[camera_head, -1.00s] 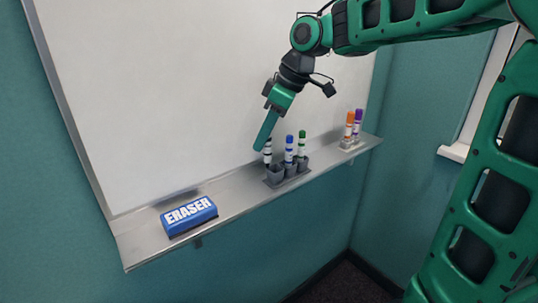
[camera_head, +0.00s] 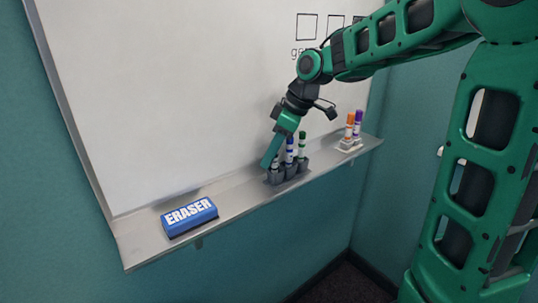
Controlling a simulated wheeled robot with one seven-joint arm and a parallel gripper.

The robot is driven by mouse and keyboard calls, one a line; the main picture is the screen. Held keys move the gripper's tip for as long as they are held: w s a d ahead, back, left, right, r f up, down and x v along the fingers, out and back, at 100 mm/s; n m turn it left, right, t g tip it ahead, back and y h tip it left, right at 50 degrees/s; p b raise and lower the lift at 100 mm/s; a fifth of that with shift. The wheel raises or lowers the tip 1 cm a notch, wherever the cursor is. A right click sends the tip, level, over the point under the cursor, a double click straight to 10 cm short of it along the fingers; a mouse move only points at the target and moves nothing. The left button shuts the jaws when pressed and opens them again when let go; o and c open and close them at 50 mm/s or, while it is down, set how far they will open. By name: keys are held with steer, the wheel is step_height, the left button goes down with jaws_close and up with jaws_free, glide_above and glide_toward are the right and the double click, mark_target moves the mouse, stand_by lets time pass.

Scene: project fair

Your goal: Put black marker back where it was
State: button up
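My gripper (camera_head: 268,164) points down at the left cup of the grey marker holder (camera_head: 289,172) on the whiteboard ledge. It appears shut on the black marker (camera_head: 276,161), which stands about upright at that cup; the finger hides much of it, and the marker's lower end is hidden. A blue marker (camera_head: 289,151) and a green marker (camera_head: 302,146) stand in the other cups, close to the right of my gripper.
A blue eraser (camera_head: 189,216) lies on the ledge (camera_head: 140,245) at left. An orange marker (camera_head: 349,128) and a purple marker (camera_head: 358,124) stand in a white holder (camera_head: 349,146) at right. The whiteboard (camera_head: 160,100) rises behind; squares are drawn at its upper right.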

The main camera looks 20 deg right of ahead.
steer(key=shift+r, duration=0.1)
steer(key=v, duration=1.2)
steer(key=s+d+f+m+g+h, duration=0.1)
steer(key=s+d+f+m, duration=0.3)
steer(key=s, duration=0.5)
steer(key=s+d+f+m+g+h, duration=0.1)
steer(key=s+d+f+m, duration=0.4)
steer(key=s+f+m, duration=0.3)
steer(key=s+d+f+m+h, duration=0.1)
steer(key=s+d+f+m, duration=0.3)
steer(key=s, duration=0.7)
step_height(320, 180, down, 3)
steer(key=shift+s+d+r+m+g+h, duration=0.2)
steer(key=shift+s+d+m+g+h, duration=0.15)
steer(key=shift+m, duration=0.55)
steer(key=shift+w, duration=0.1)
